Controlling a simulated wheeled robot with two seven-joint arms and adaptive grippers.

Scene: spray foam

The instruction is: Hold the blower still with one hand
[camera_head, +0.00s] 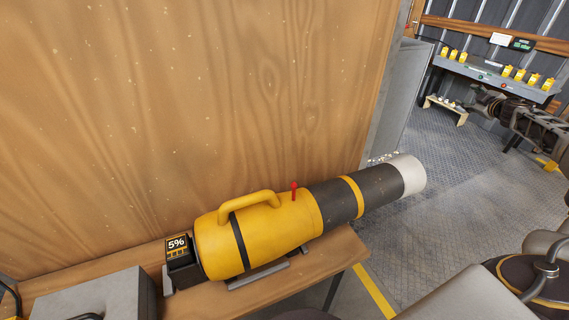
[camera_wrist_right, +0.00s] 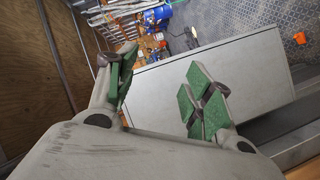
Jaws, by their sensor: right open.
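The blower (camera_head: 265,235) is a yellow body with a loop handle on top, a red trigger-like piece, and a black tube ending in a pale nozzle (camera_head: 408,175). It lies on a wooden bench, nozzle pointing right and past the bench end. A small display at its left end reads 5%. My right gripper (camera_head: 480,98) is at the upper right, well apart from the blower. In the right wrist view my right gripper (camera_wrist_right: 163,78) has its green-padded fingers spread, with nothing held between them. My left gripper is not in view.
A large wooden panel (camera_head: 190,100) stands behind the wooden bench (camera_head: 300,275). A grey box (camera_head: 95,297) sits left of the blower. A far table (camera_head: 500,75) holds several yellow items. The patterned floor (camera_head: 440,220) is open right of the bench.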

